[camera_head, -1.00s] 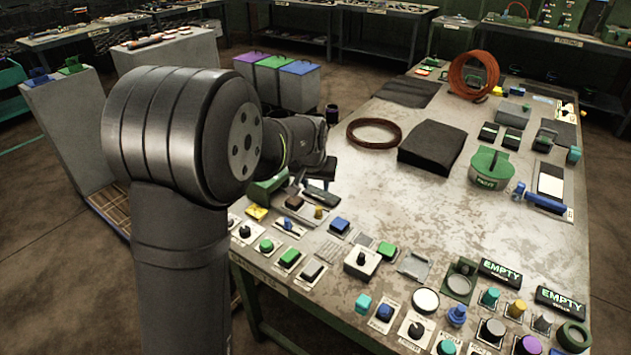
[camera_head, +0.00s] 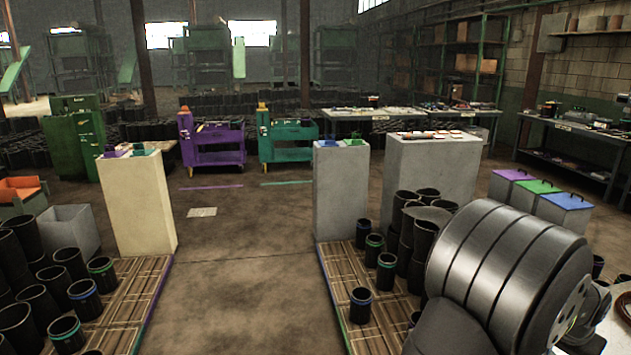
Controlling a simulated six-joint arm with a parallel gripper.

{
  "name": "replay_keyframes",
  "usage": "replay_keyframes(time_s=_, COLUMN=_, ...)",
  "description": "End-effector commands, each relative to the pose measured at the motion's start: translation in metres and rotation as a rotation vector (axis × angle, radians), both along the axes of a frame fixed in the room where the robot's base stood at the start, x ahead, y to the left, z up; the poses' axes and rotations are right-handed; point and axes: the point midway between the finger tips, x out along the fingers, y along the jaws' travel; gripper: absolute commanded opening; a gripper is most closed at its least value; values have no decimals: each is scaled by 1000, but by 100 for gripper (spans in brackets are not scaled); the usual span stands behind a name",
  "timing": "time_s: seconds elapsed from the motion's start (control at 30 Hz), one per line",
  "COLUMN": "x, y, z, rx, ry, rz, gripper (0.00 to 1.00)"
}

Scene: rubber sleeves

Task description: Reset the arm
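My arm shows at the lower right of the head view as a large dark grey rounded joint. My gripper is not in view; the joint and the picture's edge leave it out of sight. Only a small pale corner of the work table (camera_head: 615,325) shows at the right edge.
Black rubber sleeves (camera_head: 362,305), some with green or blue bands, stand on a wooden pallet (camera_head: 340,270); more stand on a left pallet (camera_head: 130,300). Grey (camera_head: 342,195) and cream (camera_head: 138,205) pedestals stand behind. Lidded bins (camera_head: 538,200) stand at right. The floor between the pallets is clear.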

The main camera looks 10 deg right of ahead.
Motion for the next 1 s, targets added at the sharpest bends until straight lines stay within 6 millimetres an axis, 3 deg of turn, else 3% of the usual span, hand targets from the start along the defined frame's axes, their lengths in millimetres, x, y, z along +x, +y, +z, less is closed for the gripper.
replay_keyframes(time_s=0.6, x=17, y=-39, z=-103, rx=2, ry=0, rz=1, gripper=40)
replay_keyframes(time_s=0.8, x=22, y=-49, z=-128, rx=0, ry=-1, rz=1, gripper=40)
replay_keyframes(time_s=1.0, x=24, y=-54, z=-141, rx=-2, ry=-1, rz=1, gripper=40)
